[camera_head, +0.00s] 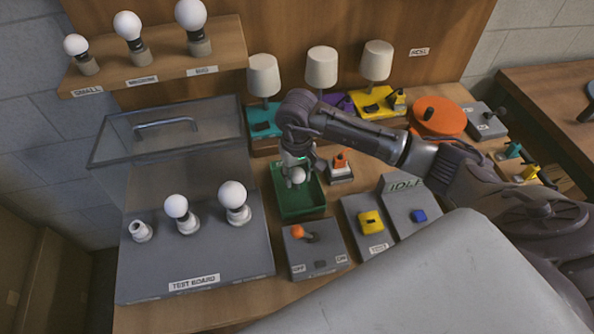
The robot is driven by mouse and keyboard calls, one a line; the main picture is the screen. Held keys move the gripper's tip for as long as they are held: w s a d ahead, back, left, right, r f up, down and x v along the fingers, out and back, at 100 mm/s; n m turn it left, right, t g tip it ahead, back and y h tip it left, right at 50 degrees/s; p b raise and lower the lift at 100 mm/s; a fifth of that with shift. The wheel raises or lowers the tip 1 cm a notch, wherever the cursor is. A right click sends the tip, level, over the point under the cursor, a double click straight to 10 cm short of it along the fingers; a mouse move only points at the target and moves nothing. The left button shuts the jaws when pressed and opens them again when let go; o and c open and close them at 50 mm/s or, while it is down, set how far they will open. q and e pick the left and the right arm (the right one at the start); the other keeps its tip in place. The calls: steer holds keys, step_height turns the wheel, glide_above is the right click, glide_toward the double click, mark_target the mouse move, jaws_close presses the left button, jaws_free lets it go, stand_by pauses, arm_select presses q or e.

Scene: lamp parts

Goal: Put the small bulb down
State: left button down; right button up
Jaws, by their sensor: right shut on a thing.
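My right gripper (298,163) points down over the green tray (304,212). It is shut on a small white bulb (297,176), which shows below the fingers inside the tray's outline. I cannot tell whether the bulb touches the tray floor. A medium bulb (176,206) and a big bulb (232,195) stand in the other two sockets. My left gripper is not in view.
A clear cover (165,135) with a handle stands raised behind the board. A shelf (165,69) holds three bulbs. A switch box (315,250) sits in front of the tray. Three lamps (321,67) stand behind; an orange disc (442,117) lies right.

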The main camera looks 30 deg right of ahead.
steer(key=shift+f+b, duration=0.2)
steer(key=shift+b, duration=0.1)
steer(key=o, duration=1)
steer(key=shift+c, duration=0.2)
steer(key=shift+r, duration=0.1)
steer(key=shift+r+p, duration=0.15)
steer(key=shift+p, duration=0.15)
steer(key=shift+w+r, duration=0.1)
steer(key=shift+r, duration=0.2)
step_height(320, 180, up, 11)
steer(key=b, duration=0.3)
steer(key=shift+r+b, duration=0.15)
steer(key=shift+b, duration=0.15)
